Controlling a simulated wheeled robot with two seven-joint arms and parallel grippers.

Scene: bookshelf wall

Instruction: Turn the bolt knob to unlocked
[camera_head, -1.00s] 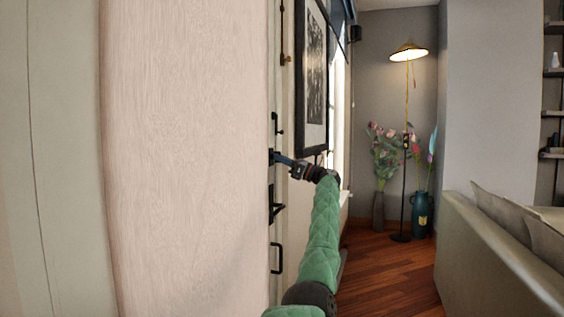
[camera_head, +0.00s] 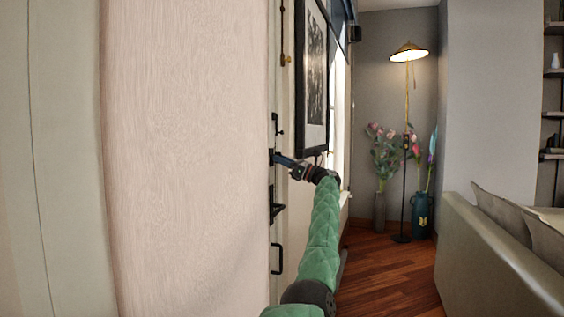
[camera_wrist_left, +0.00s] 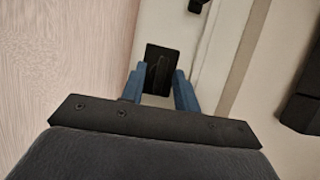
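The bolt knob (camera_wrist_left: 159,74) is a narrow dark grip on a black plate (camera_wrist_left: 166,54) in the left wrist view. It stands roughly upright in that picture, leaning slightly. In the head view the black lock fitting (camera_head: 272,157) shows edge-on at the edge of the door. My left gripper (camera_wrist_left: 160,88) has blue fingers set apart, one on each side of the knob; I cannot tell if they touch it. In the head view my left gripper (camera_head: 282,159) points left at the fitting, its tips partly hidden against it. My right gripper is not in view.
A black lever handle (camera_head: 276,208) and a pull handle (camera_head: 277,259) are below the fitting. A pale wood panel (camera_head: 190,150) fills the left. A framed picture (camera_head: 313,80) hangs beyond the door. A sofa (camera_head: 490,250) stands right, with open floor (camera_head: 385,275) between.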

